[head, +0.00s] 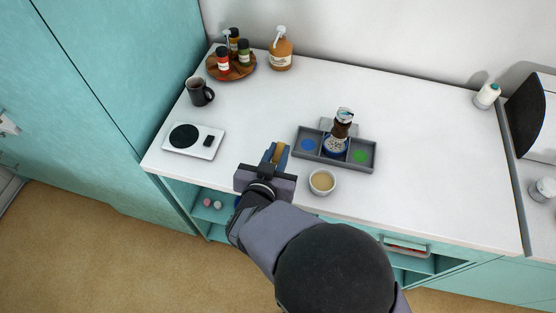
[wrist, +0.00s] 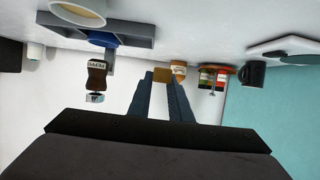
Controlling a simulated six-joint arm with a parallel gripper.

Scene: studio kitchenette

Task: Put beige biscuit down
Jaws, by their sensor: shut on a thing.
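My gripper (head: 275,153) is shut on the beige biscuit (head: 281,153) and holds it near the counter's front edge, left of the divided tray. In the wrist view, which is upside down, the biscuit (wrist: 161,76) sits between the two blue fingertips. I cannot tell exactly how high the biscuit is above the white counter (head: 420,160). Part of the biscuit is hidden by the fingers.
The grey divided tray (head: 364,168) has blue and green patches, with a dark bottle (head: 342,128) at its middle. A small bowl (head: 322,182) stands in front. A white device (head: 205,148), dark mug (head: 198,92) and wooden round tray (head: 245,68) are left. Counter behind my gripper is clear.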

